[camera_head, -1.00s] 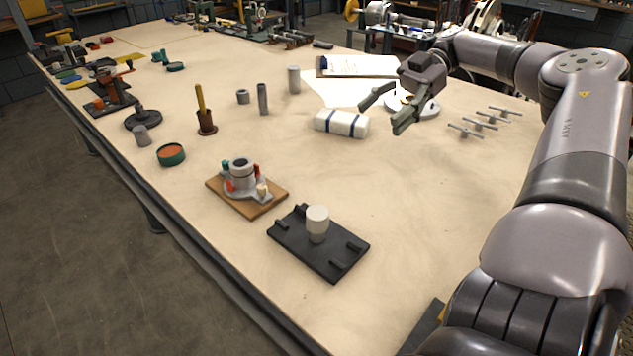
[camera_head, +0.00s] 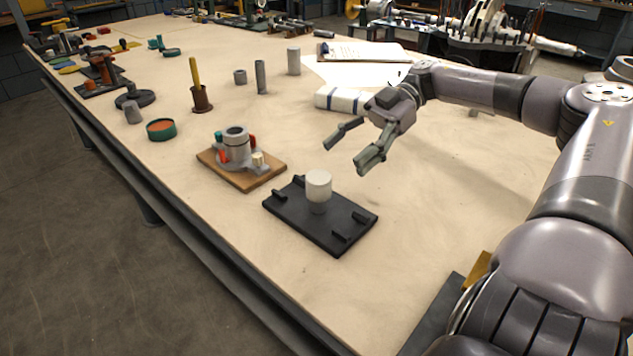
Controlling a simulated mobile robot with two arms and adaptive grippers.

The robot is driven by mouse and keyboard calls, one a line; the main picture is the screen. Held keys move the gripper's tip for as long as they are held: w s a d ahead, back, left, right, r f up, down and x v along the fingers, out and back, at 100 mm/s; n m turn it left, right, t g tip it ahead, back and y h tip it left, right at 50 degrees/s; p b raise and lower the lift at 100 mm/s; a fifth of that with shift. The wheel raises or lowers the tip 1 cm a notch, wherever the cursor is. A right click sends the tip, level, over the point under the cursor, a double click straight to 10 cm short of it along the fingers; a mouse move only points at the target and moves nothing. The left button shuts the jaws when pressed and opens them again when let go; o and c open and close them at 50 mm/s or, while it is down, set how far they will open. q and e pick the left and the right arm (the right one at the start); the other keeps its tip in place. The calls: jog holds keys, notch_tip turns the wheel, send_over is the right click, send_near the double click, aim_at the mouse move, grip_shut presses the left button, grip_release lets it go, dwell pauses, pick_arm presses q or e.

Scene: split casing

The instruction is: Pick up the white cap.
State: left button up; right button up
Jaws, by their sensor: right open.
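A white cap (camera_head: 318,184) sits upright on a narrower grey post on the black fixture plate (camera_head: 287,221), near the table's front. My right gripper (camera_head: 346,154) is open and empty, with its fingers spread. It hangs above the table, behind and to the right of the white cap in the picture, apart from it. My left gripper is not in view.
A wooden board (camera_head: 211,162) with a grey casing and small coloured parts lies left of the black plate. A rolled white cloth (camera_head: 326,98) with blue bands lies behind my right gripper. Bare table lies right of the plate.

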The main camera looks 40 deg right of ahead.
aim_at(317, 176)
jog(key=x, duration=0.3)
jog(key=shift+a+f, duration=0.2)
jog(key=shift+a, duration=0.05)
jog(key=x, duration=0.3)
jog(key=shift+a+f+b, duration=0.25)
jog(key=shift+f+b, duration=0.05)
jog(key=shift+b, duration=0.05)
jog(key=shift+a+f, duration=0.15)
jog(key=shift+a, duration=0.4)
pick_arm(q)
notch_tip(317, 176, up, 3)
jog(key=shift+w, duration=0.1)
pick_arm(e)
jog(key=shift+c, duration=0.5)
jog(key=shift+c, duration=0.6)
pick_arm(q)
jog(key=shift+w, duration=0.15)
pick_arm(e)
jog(key=c, duration=0.7)
